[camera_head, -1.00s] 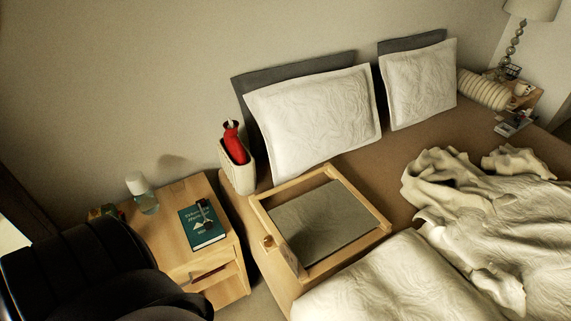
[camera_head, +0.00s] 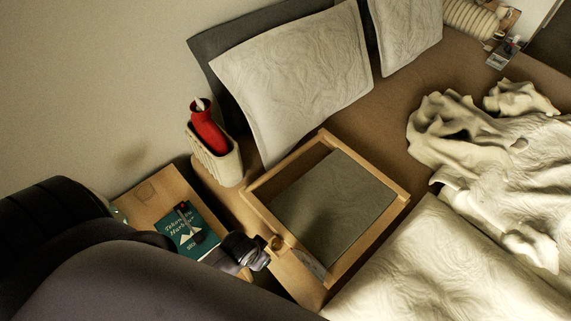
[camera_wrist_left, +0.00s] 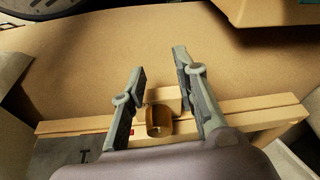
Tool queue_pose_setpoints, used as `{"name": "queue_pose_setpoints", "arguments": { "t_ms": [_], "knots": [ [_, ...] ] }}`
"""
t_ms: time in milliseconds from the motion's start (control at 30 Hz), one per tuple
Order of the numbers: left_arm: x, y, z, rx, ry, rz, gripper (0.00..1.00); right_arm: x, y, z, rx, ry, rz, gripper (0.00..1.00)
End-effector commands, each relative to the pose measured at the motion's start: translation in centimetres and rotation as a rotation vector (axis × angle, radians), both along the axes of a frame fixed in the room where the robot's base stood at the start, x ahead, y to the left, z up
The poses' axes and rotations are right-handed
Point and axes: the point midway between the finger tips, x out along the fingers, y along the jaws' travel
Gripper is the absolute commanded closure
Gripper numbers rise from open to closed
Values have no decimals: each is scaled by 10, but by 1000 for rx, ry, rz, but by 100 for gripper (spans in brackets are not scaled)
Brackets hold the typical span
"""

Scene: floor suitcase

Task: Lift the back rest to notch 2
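The back rest is a pale wooden frame (camera_head: 384,226) with a grey panel (camera_head: 335,205), lying low on the bed in the head view; its exact angle and the notches cannot be made out. A small round wooden knob (camera_head: 275,242) sits on its near left side. My left gripper (camera_head: 262,250) is beside this knob in the head view. In the left wrist view, the two fingers of my left gripper (camera_wrist_left: 159,62) are spread apart, with the knob (camera_wrist_left: 159,122) between them and gaps on both sides. My right gripper is not in view.
A nightstand (camera_head: 150,192) with a green book (camera_head: 188,230) stands left of the bed, partly behind my arm. A beige holder (camera_head: 220,165) with a red bottle (camera_head: 207,128) stands by the frame's far left corner. Pillows (camera_head: 295,75) are behind; a crumpled blanket (camera_head: 480,150) lies right.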

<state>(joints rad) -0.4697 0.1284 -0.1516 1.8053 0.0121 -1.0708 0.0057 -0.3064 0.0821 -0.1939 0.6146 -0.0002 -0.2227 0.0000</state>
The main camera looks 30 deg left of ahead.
Motion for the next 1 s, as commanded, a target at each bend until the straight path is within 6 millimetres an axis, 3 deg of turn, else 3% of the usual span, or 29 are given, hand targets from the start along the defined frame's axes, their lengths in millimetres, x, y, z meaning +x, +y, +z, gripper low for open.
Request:
{"name": "queue_pose_setpoints", "arguments": {
  "t_ms": [200, 433, 533, 767, 1000],
  "knots": [
    [10, -2, 54, -4, -36, 0, 72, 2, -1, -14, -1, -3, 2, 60],
    [15, 1, 104, -1, -83, -12, 72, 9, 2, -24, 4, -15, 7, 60],
    [26, 5, 125, 4, -138, -41, 72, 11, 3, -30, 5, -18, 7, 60],
    [71, 20, 135, 10, -268, -119, 72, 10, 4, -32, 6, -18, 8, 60],
    [129, 52, 133, 16, -409, -183, 72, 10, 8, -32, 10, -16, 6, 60]
  ]
}}
